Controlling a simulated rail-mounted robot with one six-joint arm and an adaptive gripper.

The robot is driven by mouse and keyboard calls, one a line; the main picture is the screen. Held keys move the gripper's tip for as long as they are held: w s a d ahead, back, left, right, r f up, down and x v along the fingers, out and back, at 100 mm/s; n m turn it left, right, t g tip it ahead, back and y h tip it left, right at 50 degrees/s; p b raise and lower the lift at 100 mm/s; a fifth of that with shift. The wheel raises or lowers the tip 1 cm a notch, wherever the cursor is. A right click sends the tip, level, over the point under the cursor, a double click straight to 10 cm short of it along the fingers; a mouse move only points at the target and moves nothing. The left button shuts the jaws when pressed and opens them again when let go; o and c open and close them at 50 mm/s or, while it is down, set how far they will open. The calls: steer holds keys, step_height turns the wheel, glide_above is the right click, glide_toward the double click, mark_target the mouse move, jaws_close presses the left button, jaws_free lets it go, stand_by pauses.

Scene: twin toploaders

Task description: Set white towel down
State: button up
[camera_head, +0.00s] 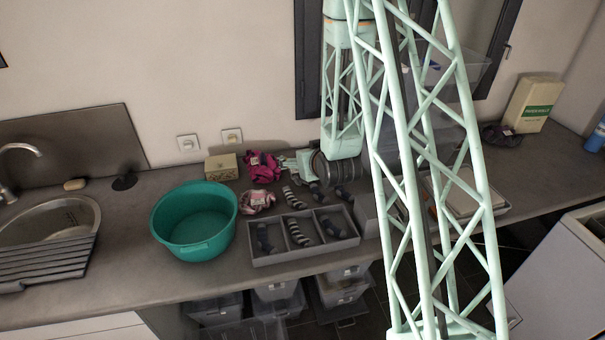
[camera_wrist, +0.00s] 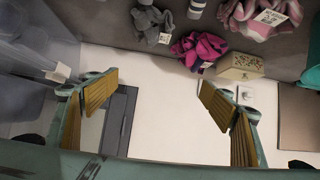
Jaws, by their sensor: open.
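My gripper (camera_wrist: 160,84) is open in the wrist view, its two ribbed yellow-brown pads wide apart with nothing between them. White wall shows beyond the pads. In the head view my arm hides much of the counter at centre right.
A green basin (camera_head: 195,222) stands left of a grey divided tray (camera_head: 303,257) holding dark and striped socks. A small patterned box (camera_head: 221,167), a pink cloth (camera_head: 257,201) and a sink (camera_head: 48,220) share the counter (camera_head: 130,245). A tall carton (camera_head: 533,104) stands far right.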

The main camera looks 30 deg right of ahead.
steer(key=d+f+t, duration=0.1)
steer(key=d+f, duration=0.2)
steer(key=f, duration=0.6)
steer(key=shift+s+d+f+m+t+h+b, duration=0.2)
steer(key=shift+s+m+t+h+b, duration=0.1)
steer(key=shift+t, duration=0.1)
steer(key=shift+w, duration=0.1)
steer(key=shift+p+x, duration=0.6)
steer(key=shift+x, duration=3.7)
steer(key=shift+p+x, duration=0.6)
steer(key=shift+x, duration=1.9)
steer(key=shift+f, duration=0.1)
steer(key=shift+c, duration=0.4)
steer(key=c, duration=1)
